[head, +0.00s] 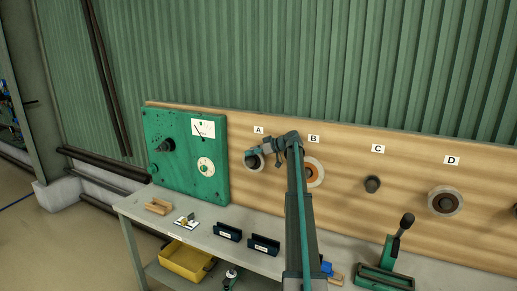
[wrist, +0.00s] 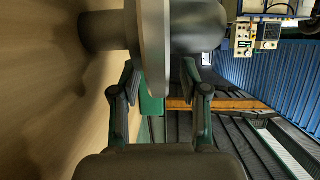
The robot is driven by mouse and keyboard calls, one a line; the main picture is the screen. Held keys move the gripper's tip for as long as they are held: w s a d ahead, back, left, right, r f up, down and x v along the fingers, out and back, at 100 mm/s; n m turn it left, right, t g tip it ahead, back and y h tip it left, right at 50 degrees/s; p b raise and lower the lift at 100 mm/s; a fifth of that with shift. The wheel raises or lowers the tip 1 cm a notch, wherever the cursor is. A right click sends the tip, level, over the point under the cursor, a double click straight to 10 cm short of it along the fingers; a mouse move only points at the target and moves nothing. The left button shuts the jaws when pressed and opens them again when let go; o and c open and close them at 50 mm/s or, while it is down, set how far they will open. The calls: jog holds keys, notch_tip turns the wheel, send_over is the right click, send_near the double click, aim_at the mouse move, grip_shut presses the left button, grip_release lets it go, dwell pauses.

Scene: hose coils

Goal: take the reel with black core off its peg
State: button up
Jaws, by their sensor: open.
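The reel with the black core (head: 248,166) hangs on the peg under label A, partly hidden by my gripper (head: 262,151). In the wrist view the reel (wrist: 155,45) stands edge-on as a grey disc, with a dark cylinder (wrist: 103,31) to its left and another dark round part to its right. My gripper (wrist: 161,80) is open, with one finger on each side of the disc's lower rim. A gap shows on the left; whether the right finger touches the disc I cannot tell.
A reel with an orange core (head: 316,173) hangs under B, close to my arm. Peg C (head: 372,184) is bare. A reel with a brown core (head: 444,213) hangs under D. A green panel (head: 184,180) is left of A. The bench (head: 222,254) below carries black holders and a lever tool.

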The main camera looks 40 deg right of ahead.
jog(key=shift+x, duration=1.05)
jog(key=shift+c, duration=0.4)
jog(key=shift+f, duration=0.1)
grip_shut()
jog(key=shift+a, duration=0.1)
